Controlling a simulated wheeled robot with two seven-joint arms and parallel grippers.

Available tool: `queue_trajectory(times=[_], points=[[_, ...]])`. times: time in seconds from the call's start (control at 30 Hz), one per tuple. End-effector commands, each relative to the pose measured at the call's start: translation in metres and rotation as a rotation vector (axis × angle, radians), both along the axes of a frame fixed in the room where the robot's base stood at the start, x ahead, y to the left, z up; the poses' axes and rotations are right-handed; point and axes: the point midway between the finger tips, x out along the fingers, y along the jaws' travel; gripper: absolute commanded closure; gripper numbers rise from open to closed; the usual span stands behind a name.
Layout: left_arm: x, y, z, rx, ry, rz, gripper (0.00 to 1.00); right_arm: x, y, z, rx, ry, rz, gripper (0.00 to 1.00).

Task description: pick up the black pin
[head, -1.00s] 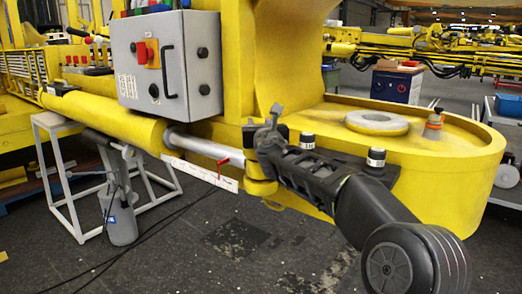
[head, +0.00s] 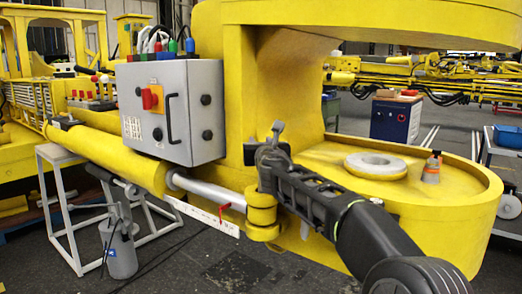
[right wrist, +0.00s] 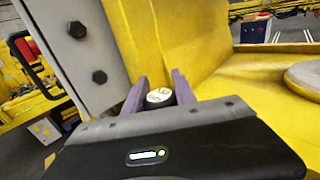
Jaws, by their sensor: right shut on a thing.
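The black pin (right wrist: 160,97), with a pale, whitish top, stands between the two purple-grey fingers of my right gripper (right wrist: 152,92) in the right wrist view. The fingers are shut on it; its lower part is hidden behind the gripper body. In the head view my right gripper (head: 273,146) is above the yellow joint (head: 263,214) at the end of the silver rod (head: 205,190), in front of the yellow boom. I cannot make out the pin there. My left gripper is not in view.
A grey control box (head: 170,110) with a red knob stands close left of the gripper. A white stand (head: 70,255) is at lower left.

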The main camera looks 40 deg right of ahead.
Motion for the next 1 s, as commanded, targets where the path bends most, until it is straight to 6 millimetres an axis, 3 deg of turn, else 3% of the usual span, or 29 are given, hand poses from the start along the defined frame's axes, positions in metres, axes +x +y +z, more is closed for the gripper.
queue_trajectory(times=[0.03,0.4,0.6,1.0], points=[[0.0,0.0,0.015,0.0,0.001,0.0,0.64,0.0,0.001,0.021,-0.001,-0.005,0.001,1.0],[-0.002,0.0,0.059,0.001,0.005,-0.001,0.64,0.0,0.0,0.086,-0.001,-0.003,0.0,1.0],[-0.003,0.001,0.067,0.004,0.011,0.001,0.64,0.0,0.0,0.1,-0.001,-0.003,0.0,1.0],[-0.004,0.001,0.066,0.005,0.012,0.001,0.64,-0.001,0.0,0.101,-0.001,-0.003,0.0,1.0]])
